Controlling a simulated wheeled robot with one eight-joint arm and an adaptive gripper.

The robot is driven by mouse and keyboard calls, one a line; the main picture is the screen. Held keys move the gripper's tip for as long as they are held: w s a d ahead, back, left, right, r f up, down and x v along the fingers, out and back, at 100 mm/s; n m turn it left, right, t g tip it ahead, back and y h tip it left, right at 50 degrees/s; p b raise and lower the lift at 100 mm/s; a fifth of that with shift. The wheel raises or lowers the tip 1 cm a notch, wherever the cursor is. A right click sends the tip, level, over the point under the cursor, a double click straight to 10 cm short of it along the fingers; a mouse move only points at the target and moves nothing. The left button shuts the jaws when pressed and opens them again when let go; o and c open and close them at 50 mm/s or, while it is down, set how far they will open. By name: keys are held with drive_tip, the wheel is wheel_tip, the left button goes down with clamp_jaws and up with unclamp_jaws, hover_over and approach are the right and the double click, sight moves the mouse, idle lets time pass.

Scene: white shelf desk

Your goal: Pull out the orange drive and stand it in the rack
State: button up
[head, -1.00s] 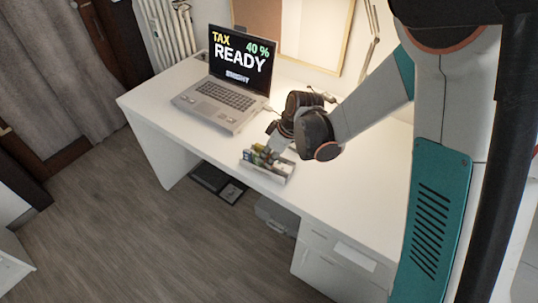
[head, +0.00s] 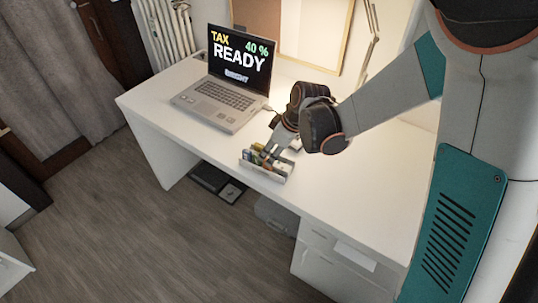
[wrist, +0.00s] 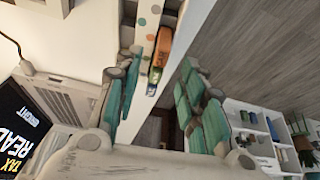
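A small rack (head: 262,173) with several coloured drives in it sits near the desk's front edge, before the laptop's right side. In the wrist view an orange drive (wrist: 164,45) shows between my fingers, in line with a green and a blue piece beside the pale rack. Whether the orange drive is fully seated or upright I cannot tell. My gripper (wrist: 160,66) has its teal-padded fingers spread, with a gap around the drives. In the head view my gripper (head: 271,148) points down just above the rack, partly hiding its contents.
An open laptop (head: 222,102) stands left of the rack on the white desk (head: 350,190). Its edge also shows in the wrist view (wrist: 70,100). The desk is clear right of the rack. A drawer unit (head: 335,268) stands below.

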drive_tip(key=v, duration=0.8)
drive_tip(key=shift+r, duration=0.4)
drive_tip(key=shift+d, duration=0.1)
drive_tip(key=s+d+r+m+t+h, duration=0.2)
drive_tip(key=s+d+r+m, duration=0.2)
drive_tip(key=s, duration=0.5)
drive_tip(key=s+d+r+m+t+h, duration=0.1)
drive_tip(key=s+d+r+m+t, duration=0.1)
drive_tip(key=s+d+r+m, duration=0.3)
drive_tip(key=s+d+m, duration=0.2)
drive_tip(key=s+d, duration=0.1)
drive_tip(key=s, duration=0.1)
drive_tip(key=shift+d+t+h, duration=0.3)
drive_tip(key=shift+h, duration=0.1)
